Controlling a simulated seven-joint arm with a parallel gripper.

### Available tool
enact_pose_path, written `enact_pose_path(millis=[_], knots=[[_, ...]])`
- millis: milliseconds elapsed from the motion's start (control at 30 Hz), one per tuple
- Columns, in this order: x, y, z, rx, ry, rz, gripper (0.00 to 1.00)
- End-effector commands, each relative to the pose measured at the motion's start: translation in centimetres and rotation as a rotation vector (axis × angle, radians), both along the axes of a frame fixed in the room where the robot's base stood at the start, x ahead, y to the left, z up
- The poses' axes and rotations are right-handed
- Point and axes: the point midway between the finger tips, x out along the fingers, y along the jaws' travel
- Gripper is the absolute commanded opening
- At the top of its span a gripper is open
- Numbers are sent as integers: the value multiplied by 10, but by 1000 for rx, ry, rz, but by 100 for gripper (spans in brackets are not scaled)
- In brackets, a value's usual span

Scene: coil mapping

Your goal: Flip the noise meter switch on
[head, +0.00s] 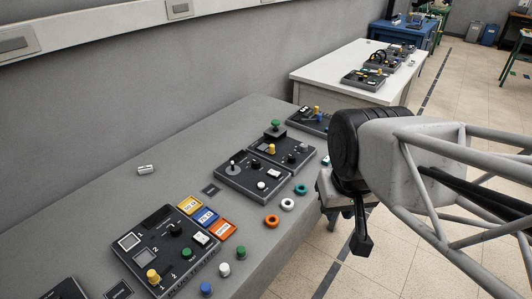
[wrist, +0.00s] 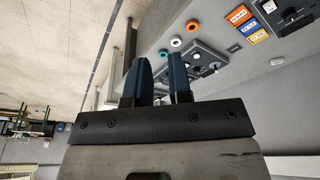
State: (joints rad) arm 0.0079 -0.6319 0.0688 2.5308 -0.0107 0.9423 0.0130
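Several dark control boxes stand on the grey table, and I cannot tell which is the noise meter, as labels are too small to read. The nearest full box (head: 150,262) has a yellow knob, a black knob and square panels.
The grey table (head: 110,200) runs along the wall. Yellow, blue and orange tags (head: 207,216) and coloured rings (head: 287,204) lie near the boxes. A white table (head: 325,75) with more devices stands behind. The floor at right is open.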

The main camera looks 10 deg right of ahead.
Motion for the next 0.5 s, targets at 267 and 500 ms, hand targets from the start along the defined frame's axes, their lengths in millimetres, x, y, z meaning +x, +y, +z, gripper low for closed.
enact_pose_path(millis=[267, 500], knots=[[14, 0, 4, -19, 14, 73, 0], [44, 1, 9, -57, 42, 232, 0]])
